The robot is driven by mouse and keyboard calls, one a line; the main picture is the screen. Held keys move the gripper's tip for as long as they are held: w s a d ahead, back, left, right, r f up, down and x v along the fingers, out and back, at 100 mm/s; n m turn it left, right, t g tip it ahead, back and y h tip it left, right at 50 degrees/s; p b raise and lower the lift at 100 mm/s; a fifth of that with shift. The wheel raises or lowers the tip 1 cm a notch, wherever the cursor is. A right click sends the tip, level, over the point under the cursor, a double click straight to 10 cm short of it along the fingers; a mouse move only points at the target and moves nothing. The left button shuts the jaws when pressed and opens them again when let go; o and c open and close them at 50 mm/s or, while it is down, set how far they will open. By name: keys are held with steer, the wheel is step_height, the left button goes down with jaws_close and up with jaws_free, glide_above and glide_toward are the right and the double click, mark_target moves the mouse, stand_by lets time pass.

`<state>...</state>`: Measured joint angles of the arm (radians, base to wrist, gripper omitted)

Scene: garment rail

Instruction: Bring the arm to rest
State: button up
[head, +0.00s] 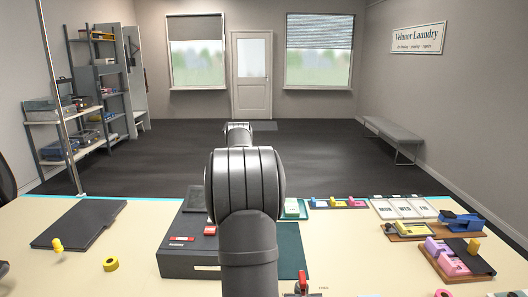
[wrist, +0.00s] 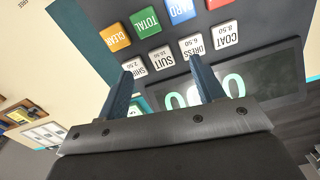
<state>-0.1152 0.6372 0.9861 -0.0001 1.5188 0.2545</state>
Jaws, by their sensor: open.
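My arm (head: 246,190) rises in the middle of the head view and hides my gripper there. In the wrist view my gripper (wrist: 161,68) is open, its two dark blue fingers apart with nothing between them. It is over the dark till (wrist: 262,52), close to the row of white keys marked shirt, suit (wrist: 162,58), dress and coat. I cannot tell whether the fingertips touch the till. The lit display (wrist: 232,90) shows greenish digits, partly hidden by a finger. In the head view the till (head: 190,262) stands on the counter, partly behind my arm.
The pale counter (head: 130,280) holds a dark flat board (head: 80,224) and a yellow tape roll (head: 110,264) at left. White labelled cards (head: 404,208) and trays with pink and yellow pieces (head: 456,256) lie at right. A metal pole (head: 62,100) stands at left.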

steer(key=s+d+m, duration=0.1)
steer(key=d, duration=1.1)
steer(key=shift+d+m, duration=0.3)
steer(key=shift+d, duration=0.05)
